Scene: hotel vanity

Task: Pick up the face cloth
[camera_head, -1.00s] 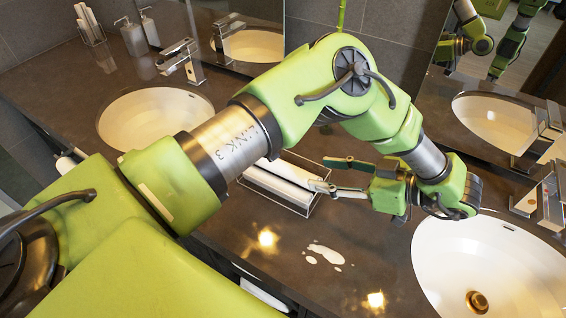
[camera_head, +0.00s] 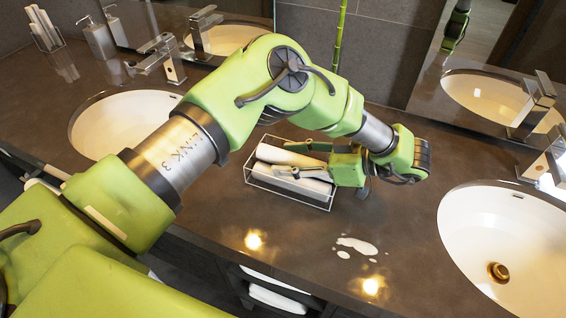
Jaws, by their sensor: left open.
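White rolled face cloths (camera_head: 300,184) lie side by side in a wire basket (camera_head: 290,203) on the dark counter, between the two sinks. My left gripper (camera_head: 283,158) is over the basket, its fingers pointing left. Its two fingers are apart, one above the far roll and one across the nearer roll in the picture. They partly hide the rolls. I cannot tell whether a finger touches a cloth. Nothing is seen held. My right gripper is not in view.
A left sink (camera_head: 112,122) and a right sink (camera_head: 515,240) flank the basket. Metal taps (camera_head: 165,60), a soap dispenser (camera_head: 97,40) and a holder with white rolls (camera_head: 45,30) stand at the back left. A white spill (camera_head: 357,246) lies on the otherwise clear front counter.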

